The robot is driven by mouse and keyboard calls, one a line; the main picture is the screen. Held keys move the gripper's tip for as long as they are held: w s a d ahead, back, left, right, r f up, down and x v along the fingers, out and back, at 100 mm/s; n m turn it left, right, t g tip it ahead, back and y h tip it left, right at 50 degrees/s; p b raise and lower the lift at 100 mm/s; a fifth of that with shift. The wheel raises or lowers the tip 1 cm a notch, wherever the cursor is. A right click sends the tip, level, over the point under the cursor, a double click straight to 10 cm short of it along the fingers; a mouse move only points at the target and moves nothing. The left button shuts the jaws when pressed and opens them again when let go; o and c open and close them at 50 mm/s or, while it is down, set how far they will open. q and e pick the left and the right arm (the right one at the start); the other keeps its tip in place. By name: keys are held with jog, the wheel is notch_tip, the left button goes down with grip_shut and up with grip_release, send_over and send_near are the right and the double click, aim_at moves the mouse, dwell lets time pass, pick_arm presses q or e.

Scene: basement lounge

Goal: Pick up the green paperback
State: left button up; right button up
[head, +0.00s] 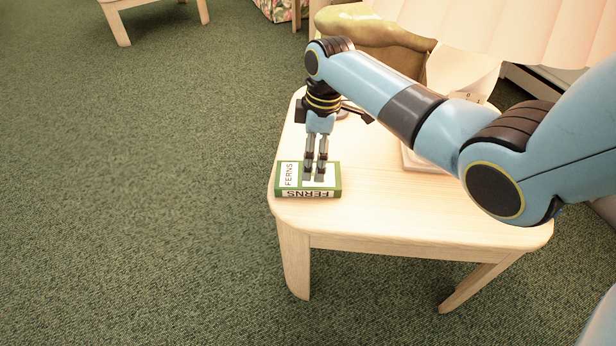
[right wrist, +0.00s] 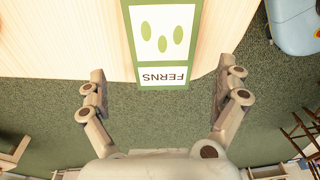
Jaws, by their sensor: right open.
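The green paperback (head: 281,188) lies flat at the left end of the wooden side table, with "FERNS" on its white cover and spine. In the right wrist view the green paperback (right wrist: 163,70) shows green ovals on its cover, and its titled end reaches slightly past the table edge. My right gripper (head: 314,177) points down over the book; its fingers overlap the cover in the head view. In the right wrist view its fingers (right wrist: 161,78) are spread wide, one to each side of the book, with nothing between them held. My left gripper is not in view.
The side table (head: 400,208) has free top in front. A pale flat item (head: 412,160) lies partly hidden under the arm. Green carpet (head: 130,200) is clear at left.

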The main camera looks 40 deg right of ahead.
aim_at(288, 184)
jog(key=f, duration=0.2)
jog(key=f+b, duration=0.1)
jog(key=f, duration=0.1)
jog(key=a+f+b, duration=0.1)
jog(key=f, duration=0.1)
jog(key=shift+w, duration=0.1)
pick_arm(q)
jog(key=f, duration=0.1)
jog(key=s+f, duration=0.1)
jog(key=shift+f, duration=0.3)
pick_arm(e)
jog(key=shift+r, duration=0.1)
jog(key=shift+c, duration=0.3)
jog(key=c, duration=1.1)
